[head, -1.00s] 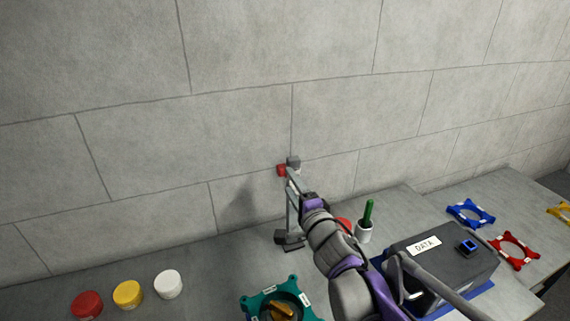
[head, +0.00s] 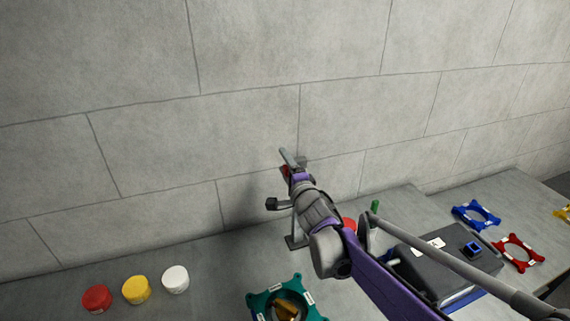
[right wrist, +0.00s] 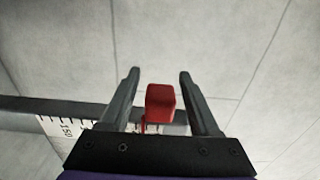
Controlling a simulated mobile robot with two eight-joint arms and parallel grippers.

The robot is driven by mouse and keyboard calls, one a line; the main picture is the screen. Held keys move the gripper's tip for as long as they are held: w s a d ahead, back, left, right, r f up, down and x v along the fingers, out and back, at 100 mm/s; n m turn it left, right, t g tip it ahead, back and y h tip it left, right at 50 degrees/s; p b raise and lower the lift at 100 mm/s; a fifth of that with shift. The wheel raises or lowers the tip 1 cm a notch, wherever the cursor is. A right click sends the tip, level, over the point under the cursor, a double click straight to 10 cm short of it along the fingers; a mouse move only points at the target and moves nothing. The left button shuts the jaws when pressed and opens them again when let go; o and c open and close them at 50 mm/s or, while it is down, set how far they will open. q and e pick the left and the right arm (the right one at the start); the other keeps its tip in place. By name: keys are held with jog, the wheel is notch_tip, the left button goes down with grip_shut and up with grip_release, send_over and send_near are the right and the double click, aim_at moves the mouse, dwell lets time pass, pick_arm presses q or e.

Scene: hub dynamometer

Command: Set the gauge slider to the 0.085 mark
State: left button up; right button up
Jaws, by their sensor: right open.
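The red slider (right wrist: 160,103) is in the right wrist view, on a dark gauge bar (right wrist: 60,105) with a white scale below it. A "150" mark is legible at the left of the scale; the slider's exact reading is hidden behind my gripper. My right gripper (right wrist: 160,80) is open, one finger on each side of the slider, with visible gaps. In the head view, the right gripper (head: 287,160) is at the gauge's upper part, mostly covering the slider (head: 285,170). The gauge's upright (head: 294,228) stands on the bench. My left gripper is out of view.
A grey wall (head: 200,110) stands behind the gauge. Red (head: 97,299), yellow (head: 136,290) and white (head: 175,279) round pots are at the left. A teal fixture (head: 260,304) is in front. A dark data box (head: 470,268) and blue (head: 476,214) and red (head: 518,252) frames are at the right.

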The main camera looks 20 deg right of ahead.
grip_shut()
dwell(1.3)
